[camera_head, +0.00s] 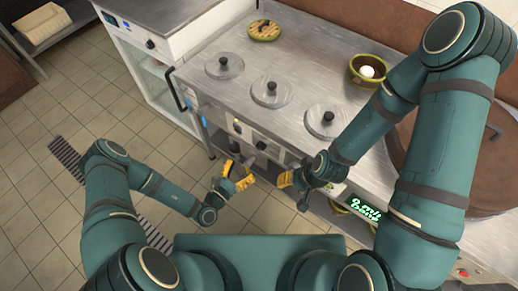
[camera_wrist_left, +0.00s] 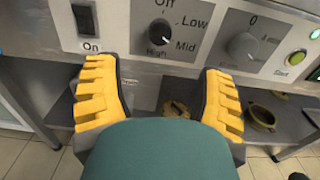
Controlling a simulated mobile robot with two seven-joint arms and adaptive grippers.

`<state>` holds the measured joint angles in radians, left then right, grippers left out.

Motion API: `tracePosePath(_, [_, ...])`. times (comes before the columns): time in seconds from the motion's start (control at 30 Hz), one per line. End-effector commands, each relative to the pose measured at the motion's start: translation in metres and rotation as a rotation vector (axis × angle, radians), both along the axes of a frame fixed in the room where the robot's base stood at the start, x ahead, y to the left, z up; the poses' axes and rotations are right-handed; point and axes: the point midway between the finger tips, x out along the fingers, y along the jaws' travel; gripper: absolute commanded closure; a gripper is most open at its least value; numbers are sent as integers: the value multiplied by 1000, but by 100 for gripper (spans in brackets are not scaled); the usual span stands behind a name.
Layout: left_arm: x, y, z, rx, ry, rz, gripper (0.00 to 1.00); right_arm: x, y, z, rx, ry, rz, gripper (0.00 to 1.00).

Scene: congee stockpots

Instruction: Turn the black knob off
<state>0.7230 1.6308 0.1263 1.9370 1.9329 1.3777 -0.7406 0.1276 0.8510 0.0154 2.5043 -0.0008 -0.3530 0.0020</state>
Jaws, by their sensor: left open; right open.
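The black knob (camera_wrist_left: 159,35) is on the pale control panel (camera_wrist_left: 118,22) in the left wrist view, among the marks Off, Low, Mid and High. Off is above it and High is below it. I cannot tell for sure which mark it points to. My left gripper (camera_wrist_left: 158,75) is open, its yellow fingers apart below the knob and not touching it. In the head view my left gripper (camera_head: 238,174) is in front of the counter's front panel. My right gripper (camera_head: 288,179) is open beside it, partly hidden by its own arm.
A grey dial (camera_wrist_left: 243,46) and a green start button (camera_wrist_left: 297,58) are right of the knob; a black switch (camera_wrist_left: 85,18) is left. Several lidded pots are set in the counter (camera_head: 222,98). A bowl (camera_head: 368,70) stands behind. Small pots (camera_wrist_left: 262,118) sit on the lower shelf.

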Motion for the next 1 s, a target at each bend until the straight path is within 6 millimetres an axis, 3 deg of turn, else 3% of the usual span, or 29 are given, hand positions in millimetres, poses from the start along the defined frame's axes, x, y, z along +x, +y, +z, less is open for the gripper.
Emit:
tracePosePath(0.3, [51,-38,-1,0,-4,-5,31,3,0,-13,-1,-6,-1,53])
tracePosePath(0.5, [75,-55,-1,1,-2,-4,31,4,0,-19,-1,-9,-1,53])
tracePosePath(1.0, [86,-63,0,0,0,-3,29,4,0,-21,-2,-11,-2,53])
